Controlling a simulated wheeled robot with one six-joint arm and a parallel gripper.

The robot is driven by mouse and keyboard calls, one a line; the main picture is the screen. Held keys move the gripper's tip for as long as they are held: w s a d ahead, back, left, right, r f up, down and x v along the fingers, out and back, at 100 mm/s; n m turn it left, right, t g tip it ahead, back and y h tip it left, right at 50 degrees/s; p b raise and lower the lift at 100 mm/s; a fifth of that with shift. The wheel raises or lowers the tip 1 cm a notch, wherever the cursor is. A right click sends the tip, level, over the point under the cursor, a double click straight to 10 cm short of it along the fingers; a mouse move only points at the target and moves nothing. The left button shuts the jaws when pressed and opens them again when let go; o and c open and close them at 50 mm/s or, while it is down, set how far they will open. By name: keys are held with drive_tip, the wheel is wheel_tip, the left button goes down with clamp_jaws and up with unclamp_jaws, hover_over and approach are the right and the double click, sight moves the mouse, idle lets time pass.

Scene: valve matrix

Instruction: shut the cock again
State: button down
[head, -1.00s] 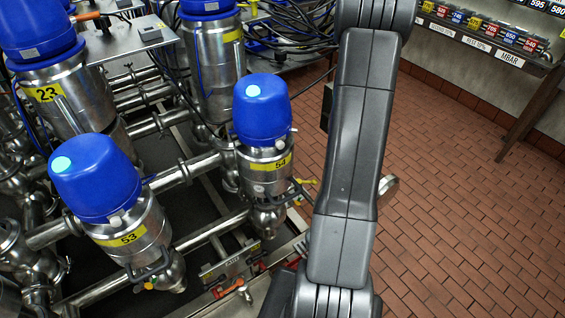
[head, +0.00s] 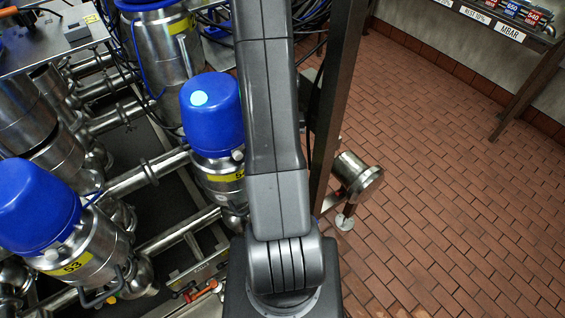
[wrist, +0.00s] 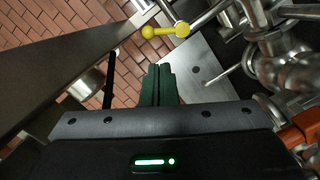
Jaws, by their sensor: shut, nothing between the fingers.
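A yellow lever handle (wrist: 165,31) with rounded ends shows at the top middle of the wrist view, beside bare steel pipework. I take it for the cock's handle. My gripper (wrist: 160,70) has dark green fingers, shut together and empty. The fingertips point toward the yellow handle, with a gap between them in the picture. In the head view my arm covers the gripper and the yellow handle. The blue-capped valve with a yellow label (head: 212,110) stands just left of my arm there.
Valve 53 (head: 45,215) and steel pipes (head: 150,172) fill the left of the head view. A dark post (head: 338,100) and a steel cylinder (head: 358,178) stand right of my arm. The brick floor (head: 460,200) farther right is clear. An orange part (wrist: 302,130) shows at the wrist view's right edge.

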wheel_tip(320, 180, down, 10)
drive_tip(key=s+p, duration=0.1)
drive_tip(key=shift+p, duration=0.3)
idle(0.4)
drive_tip(key=shift+s+d+m+b, duration=0.15)
drive_tip(key=shift+s+m+b, duration=0.2)
drive_tip(key=shift+m+b, duration=0.4)
drive_tip(key=shift+s+d+m+b, duration=0.1)
drive_tip(key=shift+s+m+b, duration=0.2)
drive_tip(key=shift+m+b, duration=0.4)
drive_tip(key=shift+s+m+b, duration=0.25)
drive_tip(key=shift+m+b, duration=0.2)
drive_tip(key=shift+m, duration=0.2)
drive_tip(key=shift+s+m+y, duration=0.15)
drive_tip(key=shift+m+y, duration=0.15)
drive_tip(key=shift+m, duration=0.2)
drive_tip(key=shift+s+m+b, duration=0.4)
drive_tip(key=shift+m+b, duration=0.2)
drive_tip(key=shift+m, duration=0.35)
drive_tip(key=shift+s+m+b, duration=0.35)
drive_tip(key=shift+m+b, duration=0.25)
drive_tip(key=shift+m, duration=0.35)
drive_tip(key=shift+s+a, duration=0.1)
drive_tip(key=shift+s, duration=0.05)
idle(1.4)
drive_tip(key=shift+w+a, duration=0.35)
drive_tip(key=shift+w, duration=0.4)
